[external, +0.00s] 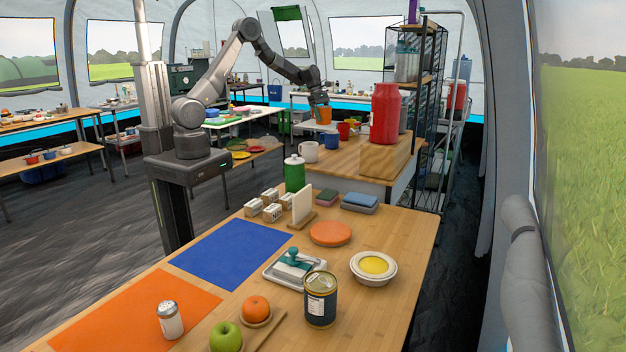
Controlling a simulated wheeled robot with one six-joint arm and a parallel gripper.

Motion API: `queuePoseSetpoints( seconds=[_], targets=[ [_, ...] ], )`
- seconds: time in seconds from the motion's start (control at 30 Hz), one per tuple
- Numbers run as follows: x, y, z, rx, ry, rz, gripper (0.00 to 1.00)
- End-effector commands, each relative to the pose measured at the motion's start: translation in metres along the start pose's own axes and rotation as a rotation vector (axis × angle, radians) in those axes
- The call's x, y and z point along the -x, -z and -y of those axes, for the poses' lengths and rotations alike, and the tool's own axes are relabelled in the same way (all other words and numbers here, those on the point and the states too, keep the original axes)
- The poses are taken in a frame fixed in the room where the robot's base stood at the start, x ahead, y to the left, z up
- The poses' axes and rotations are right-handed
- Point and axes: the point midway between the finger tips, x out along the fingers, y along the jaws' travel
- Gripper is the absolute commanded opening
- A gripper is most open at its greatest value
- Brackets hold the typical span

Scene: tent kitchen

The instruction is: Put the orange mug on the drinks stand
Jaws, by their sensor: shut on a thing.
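The orange mug (324,116) is held in my gripper (320,103), which is shut on it and points down. The mug looks upright, at the far left part of the drinks stand (350,168), a wooden-topped table in the middle distance. I cannot tell whether its base touches the top or hangs just above it. A red mug (343,131), a blue mug (332,142) and a white mug (308,153) stand on the stand near it. The fingertips are small and partly hidden by the mug.
A large red jug (384,113) stands on the right of the stand, with a grey container behind it. A black wire rack (425,110) rises behind. The stand's front top is clear.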

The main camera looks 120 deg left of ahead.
Motion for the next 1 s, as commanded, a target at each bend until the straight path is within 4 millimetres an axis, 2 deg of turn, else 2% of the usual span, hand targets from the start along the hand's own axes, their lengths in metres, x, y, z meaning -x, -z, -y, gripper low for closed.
queuePoseSetpoints(
  seconds=[0.03,0.1,0.37,0.63,0.87,1.0],
  targets=[
    [0.004,0.005,-0.003,0.037,-0.016,0.000,0.46],
    [-0.014,0.010,-0.002,0.033,-0.009,0.000,0.46],
    [-0.046,0.023,-0.002,0.027,-0.009,-0.001,0.46],
    [-0.090,0.041,-0.001,0.027,-0.007,-0.001,0.46],
    [-0.108,0.048,-0.002,0.026,-0.008,0.000,0.46],
    [-0.124,0.055,-0.001,0.025,-0.007,-0.001,0.46]
  ],
)
